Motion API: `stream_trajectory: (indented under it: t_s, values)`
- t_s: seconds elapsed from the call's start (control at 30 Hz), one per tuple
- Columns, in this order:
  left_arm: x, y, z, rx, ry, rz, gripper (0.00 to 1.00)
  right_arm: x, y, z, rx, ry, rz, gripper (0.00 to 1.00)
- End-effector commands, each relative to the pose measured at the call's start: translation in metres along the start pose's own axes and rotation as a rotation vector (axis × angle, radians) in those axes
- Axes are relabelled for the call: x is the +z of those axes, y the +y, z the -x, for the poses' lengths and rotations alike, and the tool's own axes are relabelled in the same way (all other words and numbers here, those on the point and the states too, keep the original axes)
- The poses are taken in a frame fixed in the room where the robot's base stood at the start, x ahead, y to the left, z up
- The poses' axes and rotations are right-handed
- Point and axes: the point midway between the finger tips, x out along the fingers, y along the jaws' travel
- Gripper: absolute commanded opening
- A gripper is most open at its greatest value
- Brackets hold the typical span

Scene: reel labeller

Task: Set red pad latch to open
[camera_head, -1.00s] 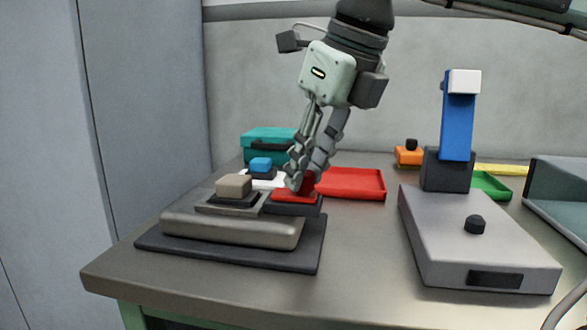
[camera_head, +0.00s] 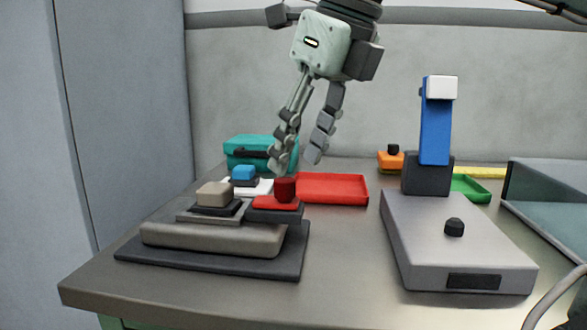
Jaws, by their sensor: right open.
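The red pad latch (camera_head: 276,203) sits on a dark base at the right side of the grey stepped device (camera_head: 213,238). It has a flat red plate with a darker red knob (camera_head: 285,188) standing up on it. I cannot tell from this view which setting it is in. My right gripper (camera_head: 296,166) hangs above and slightly behind the knob, fingers spread and pointing down, empty and apart from the latch. My left gripper is not in view.
Beside the latch are a beige block (camera_head: 214,194) and a blue block (camera_head: 243,173). Behind stand a teal box (camera_head: 255,150) and a red tray (camera_head: 335,189). A grey machine with a blue lever (camera_head: 435,134) stands right. The front table strip is clear.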

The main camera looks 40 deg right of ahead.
Motion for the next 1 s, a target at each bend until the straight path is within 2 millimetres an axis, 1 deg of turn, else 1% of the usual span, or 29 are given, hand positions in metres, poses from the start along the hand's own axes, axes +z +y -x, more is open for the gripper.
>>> stream_trajectory:
  t_s: [0.03, 0.2, 0.3, 0.4, 0.57, 1.0]
  values:
    - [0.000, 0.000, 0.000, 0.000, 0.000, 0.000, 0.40, 0.001, 0.000, 0.013, -0.003, -0.005, -0.001, 0.46]
    - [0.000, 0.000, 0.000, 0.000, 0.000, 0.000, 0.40, 0.000, -0.001, 0.048, -0.003, -0.003, -0.002, 0.46]
    - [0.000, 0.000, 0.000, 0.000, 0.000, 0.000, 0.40, 0.000, 0.000, 0.064, -0.003, -0.002, -0.001, 0.46]
    - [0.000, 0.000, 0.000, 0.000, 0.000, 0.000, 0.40, 0.000, 0.000, 0.074, -0.001, 0.001, -0.001, 0.46]
    - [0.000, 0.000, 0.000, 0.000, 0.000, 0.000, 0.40, -0.001, 0.000, 0.081, -0.001, 0.001, 0.000, 0.46]
    - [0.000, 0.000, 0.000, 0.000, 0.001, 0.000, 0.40, -0.001, 0.000, 0.081, -0.001, 0.001, 0.000, 0.46]
